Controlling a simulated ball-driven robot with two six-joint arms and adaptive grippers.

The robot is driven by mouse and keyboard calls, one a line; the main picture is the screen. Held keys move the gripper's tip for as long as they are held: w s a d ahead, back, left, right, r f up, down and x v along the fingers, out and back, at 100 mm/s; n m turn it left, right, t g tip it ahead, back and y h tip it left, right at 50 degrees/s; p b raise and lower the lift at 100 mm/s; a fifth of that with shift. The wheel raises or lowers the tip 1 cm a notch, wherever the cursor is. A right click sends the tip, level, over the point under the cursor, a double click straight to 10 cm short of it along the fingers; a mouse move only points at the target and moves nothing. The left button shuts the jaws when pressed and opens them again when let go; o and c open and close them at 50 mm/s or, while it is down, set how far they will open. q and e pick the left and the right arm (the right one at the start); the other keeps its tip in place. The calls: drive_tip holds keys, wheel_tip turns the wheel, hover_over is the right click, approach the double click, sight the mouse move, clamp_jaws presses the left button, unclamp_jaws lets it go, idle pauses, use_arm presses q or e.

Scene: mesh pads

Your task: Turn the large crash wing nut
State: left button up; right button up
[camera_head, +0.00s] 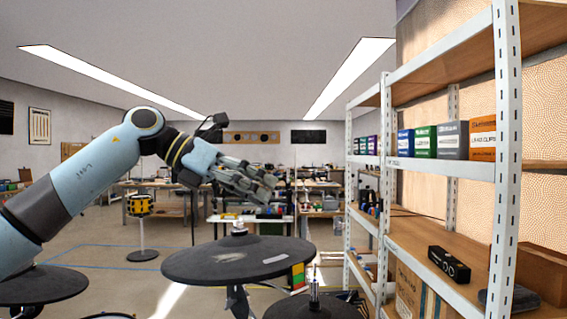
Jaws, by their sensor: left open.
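A large dark cymbal pad (210,262) lies nearly flat in the lower middle of the head view. A small light wing nut (239,228) stands on its centre post. My left gripper (268,190) reaches in from the left, above and slightly right of the wing nut, with a visible gap between them. Its fingers point down to the right; it is open, with nothing seen between them. My right gripper is not in view.
A smaller dark cymbal (42,286) is at the lower left, and another cymbal (312,308) with an upright post is at the lower right. A metal shelf unit (508,130) with boxes stands close on the right.

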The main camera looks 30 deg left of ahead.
use_arm(q)
drive_tip(key=s+d+r+n+t+h, duration=0.1)
drive_tip(key=d+r+n+t+h, duration=0.3)
drive_tip(key=d+r+t+h, duration=0.1)
drive_tip(key=shift+s+d+n+t+h, duration=0.3)
drive_tip(key=shift+d+n+h, duration=0.15)
drive_tip(key=shift+d, duration=0.9)
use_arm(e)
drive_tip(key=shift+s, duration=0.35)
